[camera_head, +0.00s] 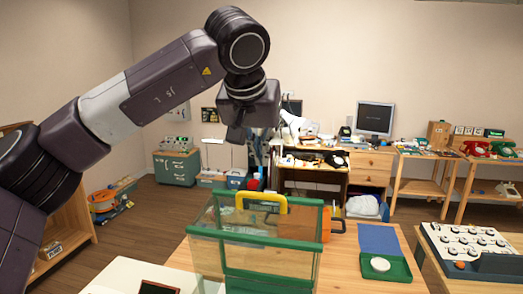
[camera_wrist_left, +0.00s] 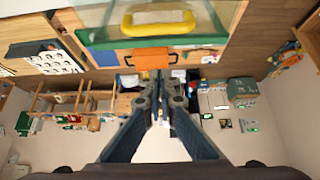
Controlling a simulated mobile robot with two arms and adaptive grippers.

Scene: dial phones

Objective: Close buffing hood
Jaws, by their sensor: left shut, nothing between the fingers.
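The buffing hood (camera_head: 255,258) is a clear box with a green frame on the table in the middle of the head view. Its yellow handle (camera_head: 262,198) stands at the top. The hood's green edge and yellow handle (camera_wrist_left: 158,22) also show at the top of the left wrist view. I cannot tell how far the hood is open. My left gripper (camera_head: 236,132) hangs above and behind the hood, apart from it. In the wrist view its fingers (camera_wrist_left: 160,82) are together and empty, with an orange piece (camera_wrist_left: 150,58) just beyond the tips. My right gripper is out of view.
An orange machine part (camera_head: 336,228) sits right of the hood. A green tray with a white round dish (camera_head: 380,264) lies farther right. A white button panel (camera_head: 470,245) stands on the right table. A desk with a monitor (camera_head: 374,118) is at the back wall.

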